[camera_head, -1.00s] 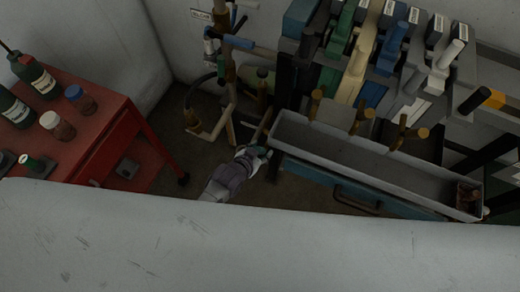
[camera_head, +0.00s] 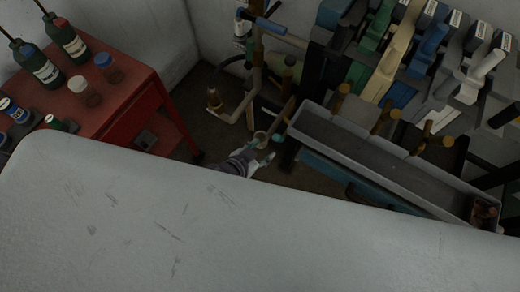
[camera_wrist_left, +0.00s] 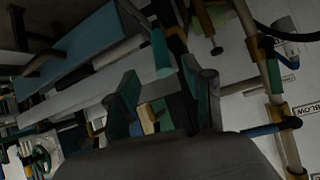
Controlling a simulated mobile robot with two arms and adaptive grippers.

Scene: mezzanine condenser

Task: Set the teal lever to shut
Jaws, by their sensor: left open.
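In the left wrist view, a short teal lever grip (camera_wrist_left: 161,50) on a pale arm shows ahead of the gap between my fingers. My left gripper (camera_wrist_left: 167,80) is open, with one finger on each side of the gap, and I see no contact with the grip. In the head view, my left gripper (camera_head: 264,145) is low beside the left end of the grey trough, small and dark. A teal end (camera_head: 277,138) shows right beside its fingers; the rest of the lever is hard to make out. My right gripper is out of view.
The grey trough (camera_head: 375,162) and a row of coloured levers (camera_head: 410,65) stand to the right. Pipes with a blue-sleeved handle (camera_head: 270,28) rise behind my gripper. A red cart (camera_head: 135,100) with bottles stands left. A large pale surface (camera_head: 200,225) fills the foreground.

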